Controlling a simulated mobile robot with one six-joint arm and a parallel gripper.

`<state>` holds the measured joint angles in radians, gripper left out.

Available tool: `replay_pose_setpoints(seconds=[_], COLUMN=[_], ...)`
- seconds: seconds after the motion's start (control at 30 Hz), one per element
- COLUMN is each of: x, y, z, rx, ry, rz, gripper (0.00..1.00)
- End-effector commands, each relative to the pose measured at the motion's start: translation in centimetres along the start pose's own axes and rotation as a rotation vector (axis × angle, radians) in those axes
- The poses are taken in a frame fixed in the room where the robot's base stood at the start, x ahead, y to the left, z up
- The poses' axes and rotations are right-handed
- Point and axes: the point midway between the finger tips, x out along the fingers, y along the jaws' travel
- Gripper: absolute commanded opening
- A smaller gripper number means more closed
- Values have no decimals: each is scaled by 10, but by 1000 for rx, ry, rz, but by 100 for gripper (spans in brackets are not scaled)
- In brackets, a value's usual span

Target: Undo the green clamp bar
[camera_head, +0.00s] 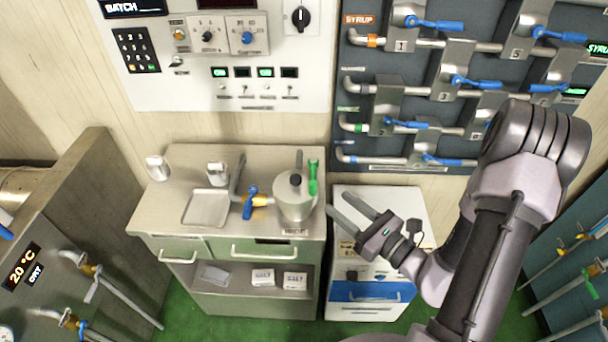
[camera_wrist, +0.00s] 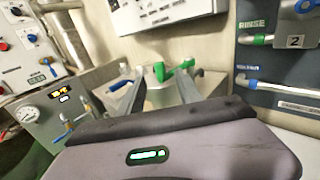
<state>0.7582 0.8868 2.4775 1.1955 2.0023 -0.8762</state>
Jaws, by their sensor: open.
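The green clamp bar (camera_head: 313,177) stands upright at the right edge of a steel kettle (camera_head: 293,207) on the counter. The kettle's lower part is partly hidden there.
A blue-handled valve (camera_head: 250,203) and a tap stand left of the kettle, beside a sink (camera_head: 206,222) and two metal cups. A white cabinet (camera_head: 405,205) stands below my gripper. A panel of pipes with blue valve handles (camera_head: 435,24) hangs behind.

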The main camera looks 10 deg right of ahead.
Motion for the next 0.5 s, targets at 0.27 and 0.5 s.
replay_pose_setpoints(seconds=[0.27, 0.5], x=[81, 121], y=[3, 3], z=[0, 0], rx=[-3, -1], ry=[-3, -1], rz=[9, 7], gripper=[41, 41])
